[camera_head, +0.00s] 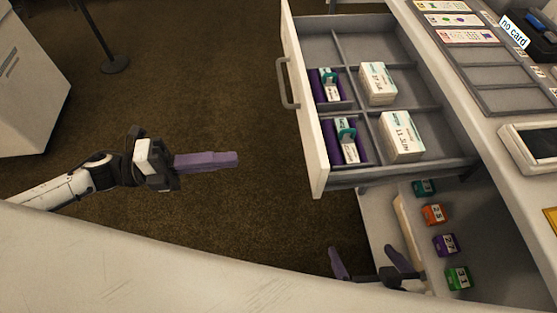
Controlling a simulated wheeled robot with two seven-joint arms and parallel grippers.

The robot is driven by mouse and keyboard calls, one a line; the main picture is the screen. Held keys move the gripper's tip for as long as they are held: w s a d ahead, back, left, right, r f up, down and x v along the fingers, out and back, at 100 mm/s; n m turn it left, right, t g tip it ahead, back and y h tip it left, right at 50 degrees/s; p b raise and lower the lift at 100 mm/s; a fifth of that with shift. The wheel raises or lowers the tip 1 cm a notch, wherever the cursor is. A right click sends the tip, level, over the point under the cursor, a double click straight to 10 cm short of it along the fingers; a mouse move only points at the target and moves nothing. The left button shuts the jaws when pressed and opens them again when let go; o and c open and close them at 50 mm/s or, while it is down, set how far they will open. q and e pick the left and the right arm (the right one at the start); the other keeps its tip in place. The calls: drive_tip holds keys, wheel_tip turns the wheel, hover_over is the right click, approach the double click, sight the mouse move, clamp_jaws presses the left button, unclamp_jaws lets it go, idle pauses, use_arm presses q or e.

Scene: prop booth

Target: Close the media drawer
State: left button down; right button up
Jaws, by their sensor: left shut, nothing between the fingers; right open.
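The media drawer (355,175) is pulled out from the counter at the upper right, with its white front panel and a grey handle (287,83) facing left. Inside, grey dividers make compartments that hold purple boxes (337,137) and stacks of white labelled cards (402,136). My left gripper (236,160) is shut and empty, with purple fingers pointing right. It is to the left of the drawer front and apart from it. My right gripper (368,262) is open and empty, below the drawer near the lower shelf. Part of its arm is hidden.
The counter top (425,42) holds a card tray (482,85) and a "no card" sign (526,37). Below, a shelf carries several coloured numbered boxes (434,214). A white cabinet (25,90) and a dark post base (114,64) stand at the left. Brown carpet between is clear.

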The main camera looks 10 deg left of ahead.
sight(309, 153)
use_arm(q)
drive_tip(key=p+x, duration=0.1)
drive_tip(key=x, duration=1.2)
drive_tip(key=shift+d, duration=0.4)
